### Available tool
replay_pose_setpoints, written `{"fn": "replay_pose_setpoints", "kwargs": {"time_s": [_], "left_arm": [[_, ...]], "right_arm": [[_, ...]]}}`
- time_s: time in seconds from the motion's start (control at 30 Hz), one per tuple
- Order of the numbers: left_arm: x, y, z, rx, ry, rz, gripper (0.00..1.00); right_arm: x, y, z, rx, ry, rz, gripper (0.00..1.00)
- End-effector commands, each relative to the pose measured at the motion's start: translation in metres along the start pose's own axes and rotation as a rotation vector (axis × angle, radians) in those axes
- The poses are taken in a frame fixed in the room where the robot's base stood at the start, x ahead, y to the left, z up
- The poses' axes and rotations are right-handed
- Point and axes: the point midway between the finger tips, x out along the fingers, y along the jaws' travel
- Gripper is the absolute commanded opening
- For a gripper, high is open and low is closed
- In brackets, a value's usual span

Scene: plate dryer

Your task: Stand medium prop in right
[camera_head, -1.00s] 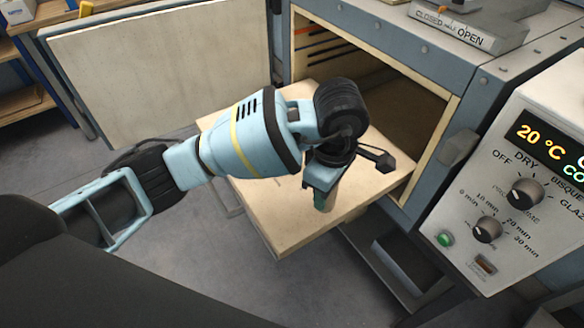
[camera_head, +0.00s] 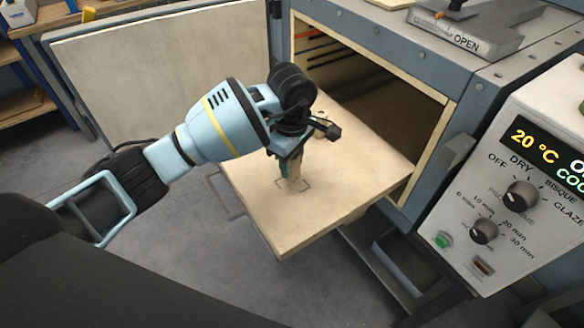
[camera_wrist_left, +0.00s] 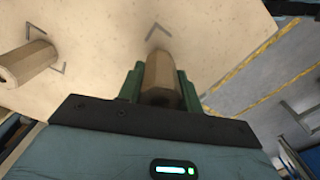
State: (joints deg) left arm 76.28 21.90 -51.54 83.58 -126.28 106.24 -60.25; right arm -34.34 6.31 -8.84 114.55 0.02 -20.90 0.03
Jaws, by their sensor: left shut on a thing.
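My left gripper (camera_head: 289,170) points down over the pulled-out cream shelf (camera_head: 345,205). Its green fingers are shut on a tan, faceted prop (camera_wrist_left: 160,76), which also shows small in the head view (camera_head: 295,173). The held prop looks upright, at or just above a dark corner-marked outline (camera_head: 306,185) on the shelf; I cannot tell whether it touches. A second tan prop (camera_wrist_left: 28,62) stands on the shelf beside other corner marks in the left wrist view. It is mostly hidden behind my wrist in the head view (camera_head: 321,116). My right gripper is out of view.
The shelf juts from the open dryer chamber (camera_head: 385,95). The open door (camera_head: 160,65) stands at the left, and the control panel (camera_head: 520,190) is close on the right. The shelf's front right is bare. A wire handle (camera_head: 222,197) hangs at its left edge.

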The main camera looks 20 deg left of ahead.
Motion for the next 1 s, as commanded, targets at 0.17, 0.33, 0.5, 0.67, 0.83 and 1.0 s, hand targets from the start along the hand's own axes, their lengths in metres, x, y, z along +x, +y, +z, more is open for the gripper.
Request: {"fn": "replay_pose_setpoints", "kwargs": {"time_s": [0.17,0.33,0.5,0.67,0.83,1.0], "left_arm": [[0.024,-0.001,0.002,0.002,-0.002,-0.002,0.08],[0.025,-0.001,0.002,0.002,-0.001,0.000,0.08],[0.028,-0.001,0.002,0.002,-0.001,-0.001,0.08],[0.029,-0.001,0.002,0.002,0.000,-0.002,0.47],[0.029,-0.001,0.002,0.002,0.000,-0.002,0.57],[0.028,-0.001,0.002,0.002,-0.001,-0.002,0.57]], "right_arm": [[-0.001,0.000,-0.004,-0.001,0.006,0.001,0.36],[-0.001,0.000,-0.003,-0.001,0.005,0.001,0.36],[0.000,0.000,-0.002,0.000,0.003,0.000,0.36],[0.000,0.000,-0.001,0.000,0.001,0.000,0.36],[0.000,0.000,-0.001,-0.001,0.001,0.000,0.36],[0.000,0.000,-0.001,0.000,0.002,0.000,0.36]]}}
